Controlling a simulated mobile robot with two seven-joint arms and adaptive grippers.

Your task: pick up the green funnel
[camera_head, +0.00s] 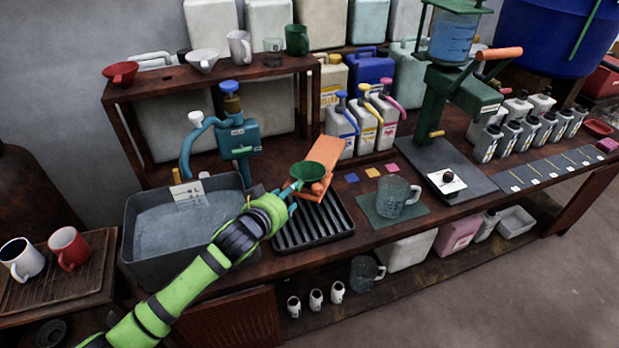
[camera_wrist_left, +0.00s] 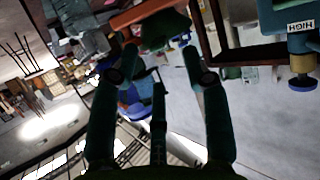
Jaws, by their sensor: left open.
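The green funnel (camera_head: 309,172) sits at the lower part of an orange sloped board (camera_head: 328,150), above the black ribbed drain tray (camera_head: 316,227). My left gripper (camera_head: 291,197) is right in front of the funnel, its fingers pointing at it. In the left wrist view the funnel (camera_wrist_left: 166,28) lies just beyond the spread, open fingers (camera_wrist_left: 160,62), with the orange board (camera_wrist_left: 150,12) behind it. No finger is clearly closed on it. Whether a fingertip touches it I cannot tell. My right gripper is not in view.
A grey basin of water (camera_head: 185,222) stands left of the tray, under my left arm. A glass jug (camera_head: 397,198) stands on a green mat to the right. A teal pump (camera_head: 238,135) stands behind. Red (camera_head: 121,74) and white (camera_head: 203,59) funnels are on the shelf.

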